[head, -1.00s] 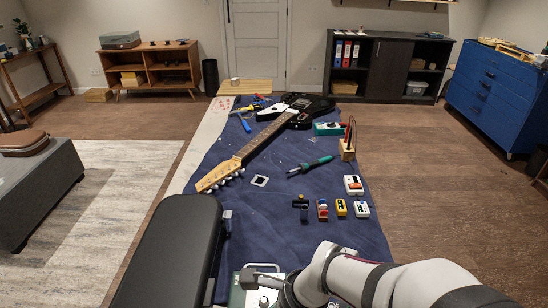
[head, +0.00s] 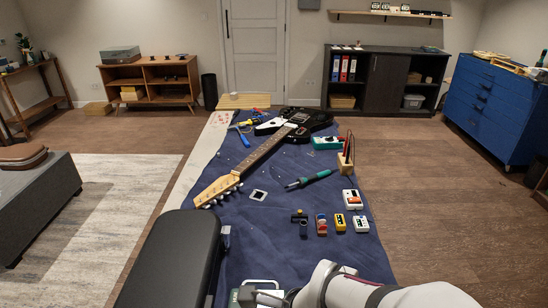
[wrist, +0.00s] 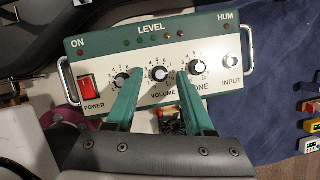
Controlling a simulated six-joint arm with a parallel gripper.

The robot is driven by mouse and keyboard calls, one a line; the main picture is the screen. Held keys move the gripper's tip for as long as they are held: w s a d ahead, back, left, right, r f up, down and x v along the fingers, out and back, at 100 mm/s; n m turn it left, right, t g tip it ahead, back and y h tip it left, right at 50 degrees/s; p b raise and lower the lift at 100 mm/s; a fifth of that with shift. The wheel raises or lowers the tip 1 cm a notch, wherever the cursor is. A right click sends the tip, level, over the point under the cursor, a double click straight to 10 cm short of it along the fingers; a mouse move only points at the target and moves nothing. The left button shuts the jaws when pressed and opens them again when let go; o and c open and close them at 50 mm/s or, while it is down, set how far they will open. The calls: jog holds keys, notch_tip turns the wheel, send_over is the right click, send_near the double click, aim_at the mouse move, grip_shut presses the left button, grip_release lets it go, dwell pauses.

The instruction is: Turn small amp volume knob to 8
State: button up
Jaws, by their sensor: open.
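The small amp fills the wrist view, with a green and cream front panel (wrist: 215,84) marked LEVEL. The volume knob (wrist: 160,74) is the middle of three dark knobs with pale caps, above the word VOLUME. Its pointer is too small to read. My gripper (wrist: 158,79) is open, with one green finger on each side of the volume knob. I cannot tell whether the fingers touch it. The left fingertip partly overlaps the edge of the left knob (wrist: 122,79); the right one is near the tone knob (wrist: 197,67). In the head view the amp (head: 262,285) shows only partly at the bottom edge.
A red power switch (wrist: 87,88) is left of the knobs, and metal handles (wrist: 67,82) flank the panel. In the head view a guitar (head: 250,160), a soldering iron (head: 310,179) and several small pedals (head: 340,222) lie on the blue mat (head: 277,245). A black case (head: 178,255) stands close left.

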jog(key=v, duration=1.5)
jog(key=shift+r, duration=0.4)
jog(key=shift+d, duration=0.15)
